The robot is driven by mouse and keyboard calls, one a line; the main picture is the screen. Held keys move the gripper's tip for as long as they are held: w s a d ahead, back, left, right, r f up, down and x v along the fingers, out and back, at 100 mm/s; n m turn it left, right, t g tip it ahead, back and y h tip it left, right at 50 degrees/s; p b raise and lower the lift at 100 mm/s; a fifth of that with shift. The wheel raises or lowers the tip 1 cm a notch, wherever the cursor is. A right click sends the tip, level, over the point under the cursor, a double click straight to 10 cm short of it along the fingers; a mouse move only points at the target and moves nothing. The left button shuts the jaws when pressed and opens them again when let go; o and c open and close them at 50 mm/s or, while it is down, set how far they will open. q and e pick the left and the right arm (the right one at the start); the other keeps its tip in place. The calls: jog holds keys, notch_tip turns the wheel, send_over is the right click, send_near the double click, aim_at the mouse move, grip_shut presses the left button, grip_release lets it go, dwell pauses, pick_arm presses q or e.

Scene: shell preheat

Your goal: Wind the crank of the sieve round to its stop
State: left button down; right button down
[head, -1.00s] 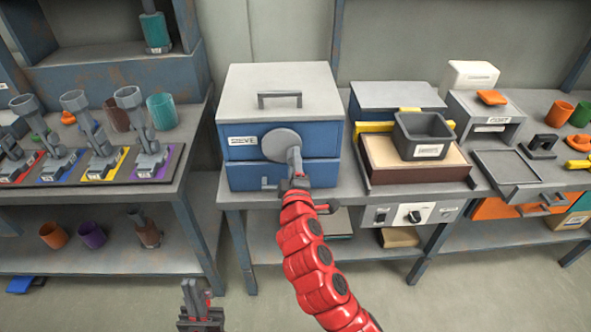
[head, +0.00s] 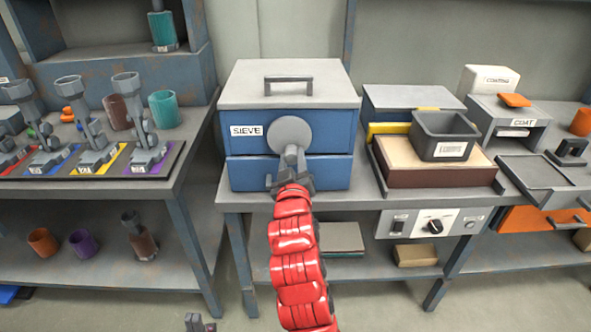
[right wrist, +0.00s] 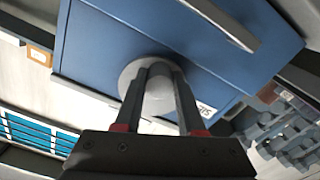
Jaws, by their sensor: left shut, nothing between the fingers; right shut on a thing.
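The sieve (head: 245,178) is a blue box with a grey lid and a label, standing on the grey bench. Its crank (head: 291,133) has a round grey disc on the front, with its arm pointing almost straight down. My right gripper (head: 291,182) is shut on the crank's lower end, which the fingers partly hide. In the right wrist view the gripper (right wrist: 161,75) has its two fingers in front of the round disc (right wrist: 131,75).
A control panel (head: 432,223) hangs below the bench edge. Left, another bench carries several grey stands and cups. A gap separates the benches.

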jog(key=shift+a+f+m+b, duration=0.1)
jog(key=shift+a+m+b, duration=0.2)
jog(key=shift+m+b, duration=0.55)
jog(key=c, duration=0.5)
grip_release()
